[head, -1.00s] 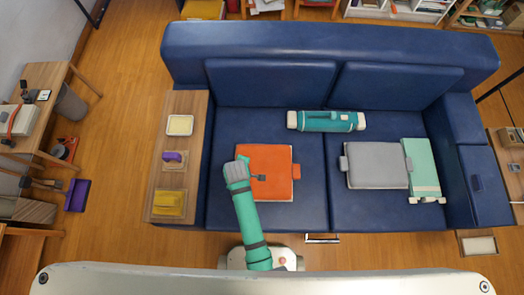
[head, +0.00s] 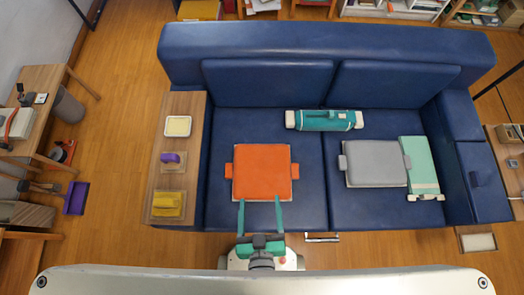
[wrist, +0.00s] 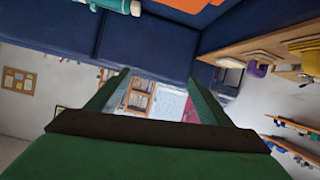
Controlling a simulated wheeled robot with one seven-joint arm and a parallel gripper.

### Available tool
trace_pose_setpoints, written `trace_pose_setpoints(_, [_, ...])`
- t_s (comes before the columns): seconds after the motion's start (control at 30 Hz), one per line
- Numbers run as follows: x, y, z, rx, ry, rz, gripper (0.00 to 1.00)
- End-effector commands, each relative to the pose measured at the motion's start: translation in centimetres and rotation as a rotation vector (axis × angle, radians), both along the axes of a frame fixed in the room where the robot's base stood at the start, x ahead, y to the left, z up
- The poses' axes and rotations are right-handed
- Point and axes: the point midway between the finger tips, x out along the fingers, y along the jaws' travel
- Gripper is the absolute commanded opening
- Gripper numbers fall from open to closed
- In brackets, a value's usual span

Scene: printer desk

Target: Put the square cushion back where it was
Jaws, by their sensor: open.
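An orange square cushion (head: 262,172) with a tab on its left and right sides lies flat on the left sofa seat, on a thin pale square that shows along its edges. A grey square cushion (head: 376,163) with side tabs lies on the right seat. My gripper (head: 259,205) is open and empty just in front of the orange cushion, its two teal fingers apart and pointing toward it. In the wrist view the open fingers (wrist: 161,85) have nothing between them, and a bit of orange shows at the top edge.
A teal bolster (head: 325,120) lies at the back of the blue sofa (head: 225,215). A mint folded piece (head: 421,165) lies beside the grey cushion. The wooden side shelf (head: 180,142) at the left holds a white tray, a purple-handled item and a yellow item.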

Motion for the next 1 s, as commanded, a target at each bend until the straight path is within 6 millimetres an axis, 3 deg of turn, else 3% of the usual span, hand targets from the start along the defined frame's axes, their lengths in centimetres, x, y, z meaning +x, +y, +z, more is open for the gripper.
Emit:
trace_pose_setpoints(0.1, [-1.5, -0.4, 3.9, 0.072, -0.076, -0.047, 0.73])
trace_pose_setpoints(0.3, [-2.2, -0.6, 6.9, 0.129, -0.140, -0.079, 0.73])
trace_pose_setpoints(1.0, [-2.2, -0.6, 7.0, 0.131, -0.143, -0.079, 0.73])
